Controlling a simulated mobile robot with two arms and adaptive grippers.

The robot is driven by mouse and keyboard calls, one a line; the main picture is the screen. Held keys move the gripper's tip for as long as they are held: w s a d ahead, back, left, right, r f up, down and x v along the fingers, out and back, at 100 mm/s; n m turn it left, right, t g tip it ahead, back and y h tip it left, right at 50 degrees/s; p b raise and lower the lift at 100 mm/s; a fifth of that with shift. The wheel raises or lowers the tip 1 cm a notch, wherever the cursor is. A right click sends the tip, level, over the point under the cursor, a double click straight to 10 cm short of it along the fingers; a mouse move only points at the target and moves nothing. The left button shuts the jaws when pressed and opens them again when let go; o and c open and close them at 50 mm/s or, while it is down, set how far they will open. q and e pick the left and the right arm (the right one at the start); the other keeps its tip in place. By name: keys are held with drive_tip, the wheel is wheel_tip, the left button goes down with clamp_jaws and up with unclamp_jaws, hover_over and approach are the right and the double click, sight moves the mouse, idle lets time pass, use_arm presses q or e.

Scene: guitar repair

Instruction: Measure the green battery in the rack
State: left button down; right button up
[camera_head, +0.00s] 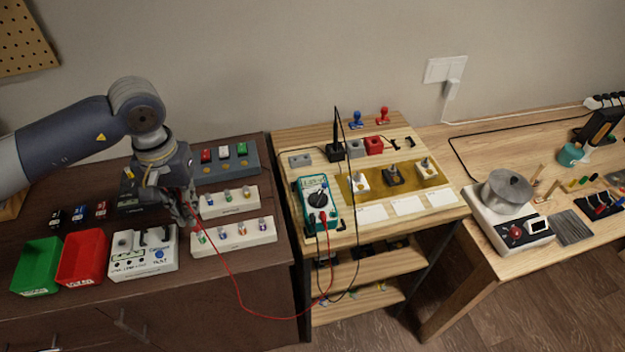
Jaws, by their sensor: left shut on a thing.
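A grey rack (214,173) at the back of the dark cabinet holds a red battery (207,155), a white battery (224,152) and a green battery (241,149), which is rightmost. My left gripper (184,212) is shut on what looks like the red probe, mostly hidden by the fingers. It is in front and left of the rack, above the white holders. The red lead (233,284) hangs from it and loops to the teal multimeter (318,203) on the wooden stand. A black lead (352,222) also runs from the multimeter. My right gripper is not in view.
White holders (234,236) with small coloured parts, a white box (143,254), a red bin (82,257) and a green bin (37,266) sit nearby. A soldering station or pot (507,190) stands on the right bench.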

sight(179, 195)
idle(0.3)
use_arm(q)
drive_tip(key=shift+r+p, duration=1.2)
drive_tip(key=shift+r, duration=1.8)
